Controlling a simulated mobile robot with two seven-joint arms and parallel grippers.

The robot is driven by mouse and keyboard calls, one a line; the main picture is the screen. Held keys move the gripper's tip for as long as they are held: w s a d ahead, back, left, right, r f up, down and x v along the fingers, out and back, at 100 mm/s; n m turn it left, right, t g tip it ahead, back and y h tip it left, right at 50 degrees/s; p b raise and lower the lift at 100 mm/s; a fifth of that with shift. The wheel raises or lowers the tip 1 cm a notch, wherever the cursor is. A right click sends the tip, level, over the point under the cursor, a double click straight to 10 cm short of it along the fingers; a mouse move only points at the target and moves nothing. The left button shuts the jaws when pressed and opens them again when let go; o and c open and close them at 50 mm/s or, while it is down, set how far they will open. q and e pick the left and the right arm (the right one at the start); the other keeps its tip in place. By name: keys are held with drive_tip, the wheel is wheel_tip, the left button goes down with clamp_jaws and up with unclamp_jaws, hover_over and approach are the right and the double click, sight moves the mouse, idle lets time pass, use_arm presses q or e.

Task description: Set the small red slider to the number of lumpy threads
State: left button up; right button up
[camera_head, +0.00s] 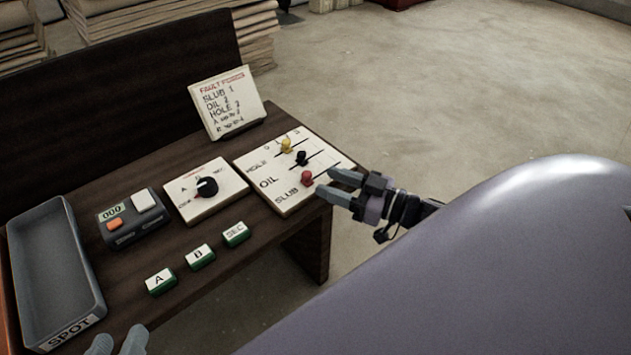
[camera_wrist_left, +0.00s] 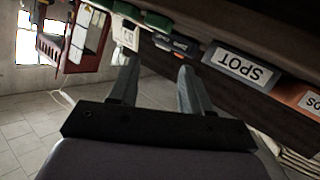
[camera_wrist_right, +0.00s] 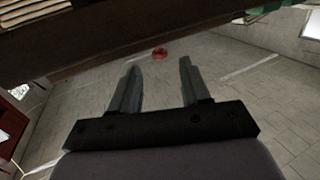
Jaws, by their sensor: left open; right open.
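The white slider board (camera_head: 270,193) lies at the right end of the dark table, marked HOLE, OIL and SLUB. The small red slider knob (camera_head: 307,178) is in the row nearest the SLUB label, toward the left part of its line. A black knob (camera_head: 302,158) and a yellow knob (camera_head: 286,145) sit on the other lines. My right gripper (camera_head: 338,188) is open just right of the red knob, with a small gap visible. My left gripper (camera_head: 118,343) is open at the bottom edge by the table front; it also shows in the left wrist view (camera_wrist_left: 155,85).
A tilted card (camera_head: 228,102) reads SLUB 1, OIL 2 and HOLE with an unclear digit. A dial board (camera_head: 205,191), a counter box (camera_head: 132,218), several green-and-white blocks (camera_head: 198,257) and a grey SPOT tray (camera_head: 88,262) share the table. Floor right of the table is clear.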

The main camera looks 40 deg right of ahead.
sight(311, 176)
drive_tip(key=shift+b+x, duration=0.6)
drive_tip(key=shift+x, duration=1.35)
clamp_jaws()
